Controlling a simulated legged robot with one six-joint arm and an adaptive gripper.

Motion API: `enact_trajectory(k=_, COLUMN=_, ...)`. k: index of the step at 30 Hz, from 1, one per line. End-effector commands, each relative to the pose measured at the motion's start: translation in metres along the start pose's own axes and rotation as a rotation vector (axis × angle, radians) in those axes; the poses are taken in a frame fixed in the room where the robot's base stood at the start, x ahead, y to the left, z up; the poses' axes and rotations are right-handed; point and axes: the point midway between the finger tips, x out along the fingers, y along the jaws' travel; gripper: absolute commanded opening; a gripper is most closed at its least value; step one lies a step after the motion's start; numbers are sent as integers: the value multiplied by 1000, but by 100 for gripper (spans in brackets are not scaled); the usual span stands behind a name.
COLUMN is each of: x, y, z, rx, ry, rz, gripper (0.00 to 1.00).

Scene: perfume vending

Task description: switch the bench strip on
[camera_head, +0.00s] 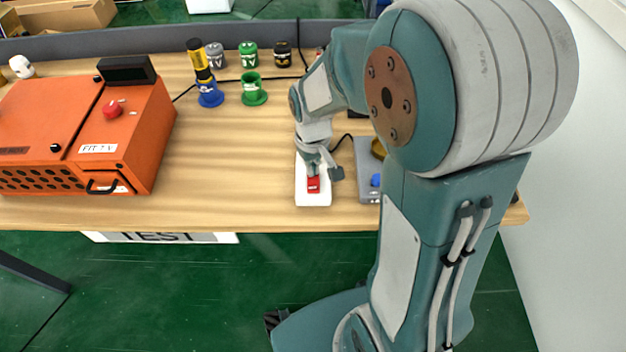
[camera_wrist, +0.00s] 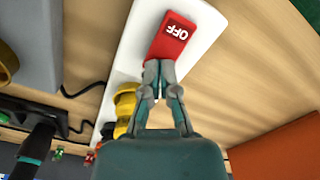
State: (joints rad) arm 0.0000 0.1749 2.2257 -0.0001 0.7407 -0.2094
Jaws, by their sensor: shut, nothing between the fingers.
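The white bench strip (camera_head: 313,198) lies on the wooden bench near its front edge. It also shows in the wrist view (camera_wrist: 137,35). Its red rocker switch (camera_head: 313,185) is at the front end. In the wrist view the switch (camera_wrist: 172,36) reads "OFF", upside down. My gripper (camera_head: 314,174) is shut and empty, over the strip just behind the switch. In the wrist view its fingertips (camera_wrist: 160,66) overlap the near end of the switch. I cannot tell whether they touch it. The fingers and arm hide the strip's rear part in the head view.
A grey box (camera_head: 366,186) with a blue button (camera_head: 376,180) stands close right of the strip. A yellow plug (camera_wrist: 125,103) sits on the strip. An orange machine (camera_head: 140,130) stands at the left. Several coloured holders stand at the back. The bench left of the strip is clear.

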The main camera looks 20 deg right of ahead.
Motion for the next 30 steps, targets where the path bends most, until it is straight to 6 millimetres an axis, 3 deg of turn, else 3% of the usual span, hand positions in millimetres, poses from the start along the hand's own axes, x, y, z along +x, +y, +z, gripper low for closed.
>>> enact_trajectory(k=14, x=4, y=0, z=0, rx=0, ry=-1, rz=0, gripper=0)
enact_trajectory(k=30, x=-32, y=0, z=0, rx=0, ry=1, rz=0, gripper=0)
